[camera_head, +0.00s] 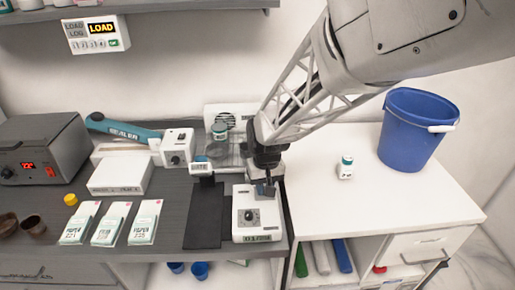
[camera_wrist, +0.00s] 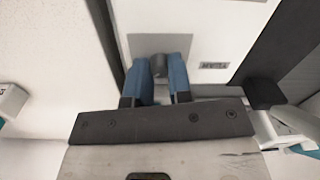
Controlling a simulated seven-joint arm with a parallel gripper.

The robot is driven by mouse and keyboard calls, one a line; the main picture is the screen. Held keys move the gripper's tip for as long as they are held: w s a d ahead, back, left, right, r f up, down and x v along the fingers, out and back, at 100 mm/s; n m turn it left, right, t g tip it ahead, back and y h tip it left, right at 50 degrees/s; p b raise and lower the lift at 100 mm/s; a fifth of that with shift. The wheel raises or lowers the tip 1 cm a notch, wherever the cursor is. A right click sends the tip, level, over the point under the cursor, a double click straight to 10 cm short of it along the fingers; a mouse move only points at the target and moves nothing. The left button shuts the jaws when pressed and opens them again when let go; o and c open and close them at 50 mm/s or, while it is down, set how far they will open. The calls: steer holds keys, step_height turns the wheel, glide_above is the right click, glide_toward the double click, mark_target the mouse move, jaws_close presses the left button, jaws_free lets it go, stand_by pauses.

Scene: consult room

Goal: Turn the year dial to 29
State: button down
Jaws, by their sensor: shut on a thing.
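A white device (camera_head: 240,229) stands at the right front of the dark counter. Its face has a black round dial (camera_head: 248,215) on the left and a small display (camera_head: 257,238) at the front edge; the reading is too small to be sure of. My gripper (camera_head: 267,188) reaches down onto the back right part of this device. In the wrist view its blue fingers (camera_wrist: 161,80) are shut on a small grey knob (camera_wrist: 158,66), in front of a grey panel on a white face. In the head view the gripper hides this knob. A small label beside it is unreadable.
On the white cabinet top at right are a small bottle (camera_head: 346,168) and a blue bucket (camera_head: 408,135).

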steer(key=shift+n, duration=0.6)
steer(key=c, duration=1)
jaws_free()
steer(key=shift+c, duration=0.2)
steer(key=shift+r, duration=0.15)
steer(key=shift+d+r, duration=0.1)
steer(key=shift+r, duration=3.65)
